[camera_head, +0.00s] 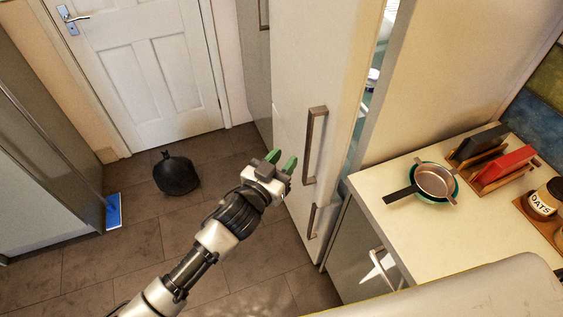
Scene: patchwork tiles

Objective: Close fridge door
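The fridge door (292,75) is a tall cream panel with a long brown vertical handle (315,146) and a shorter handle (311,220) below it. The door stands ajar; a narrow gap on its right shows the lit fridge interior (374,85) with some items on shelves. My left gripper (282,159) has green-tipped fingers that are apart, with nothing seen between them. It is in front of the door, to the left of the long handle; whether it touches the door I cannot tell. My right gripper is not in view.
A counter (400,225) on the right holds a pan (436,181), a rack with a red item (503,165) and an oats jar (543,198). A black bag (176,174) lies on the tiled floor near a white door (135,70). The floor between is clear.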

